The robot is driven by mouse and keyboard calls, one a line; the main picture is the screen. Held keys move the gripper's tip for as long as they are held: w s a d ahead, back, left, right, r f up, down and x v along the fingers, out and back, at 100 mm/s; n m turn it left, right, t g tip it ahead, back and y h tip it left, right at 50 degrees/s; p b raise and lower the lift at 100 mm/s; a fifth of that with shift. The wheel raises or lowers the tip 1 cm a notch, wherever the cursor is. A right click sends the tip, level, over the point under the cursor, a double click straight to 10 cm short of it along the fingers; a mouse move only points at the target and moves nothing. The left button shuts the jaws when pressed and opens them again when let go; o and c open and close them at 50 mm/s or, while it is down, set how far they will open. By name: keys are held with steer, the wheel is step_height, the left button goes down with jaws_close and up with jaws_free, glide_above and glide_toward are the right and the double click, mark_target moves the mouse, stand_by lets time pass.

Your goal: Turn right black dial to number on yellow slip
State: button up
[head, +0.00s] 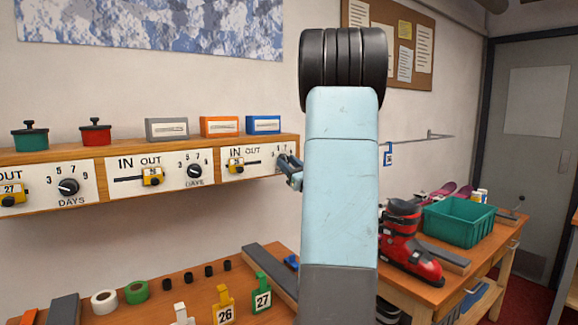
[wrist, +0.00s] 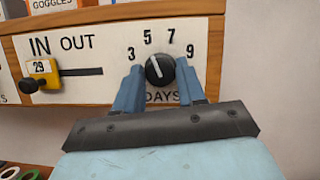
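The right black dial (wrist: 160,70) sits on a white panel marked 3, 5, 7, 9 and DAYS. Its white line points up and slightly left, towards the 5. My gripper (wrist: 160,80) is open, with its blue fingers on either side of the dial; I cannot tell if they touch it. In the head view my gripper (head: 289,172) is at the right end of the shelf, and my arm hides this dial. A small yellow slip (head: 405,29) is pinned on the cork board; its writing is too small to read.
Left of the dial is an IN/OUT slider with a yellow tag (wrist: 42,72) reading 29. Other black dials (head: 194,171) are further left. Small boxes (head: 220,126) and lidded pots stand on the shelf. A red ski boot (head: 405,245) and green crate (head: 440,222) are at right.

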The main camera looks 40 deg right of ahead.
steer(key=o, duration=0.3)
steer(key=shift+o, duration=0.2)
steer(key=v, duration=1.4)
steer(key=shift+w+f, duration=0.1)
steer(key=shift+w, duration=0.05)
steer(key=w+a+n+g+y, duration=0.1)
steer(key=a+n+g+y, duration=1)
steer(key=a, duration=1.3)
steer(key=s+a+f+n+g, duration=0.3)
steer(key=s+a+n+g, duration=0.4)
steer(key=a+n, duration=0.4)
steer(key=s+n+t+h, duration=0.1)
steer(key=s+n+h, duration=0.9)
steer(key=n+h, duration=0.1)
steer(key=shift+s+d+r+n, duration=0.15)
steer(key=shift+d+r+n, duration=0.25)
steer(key=shift+n, duration=0.4)
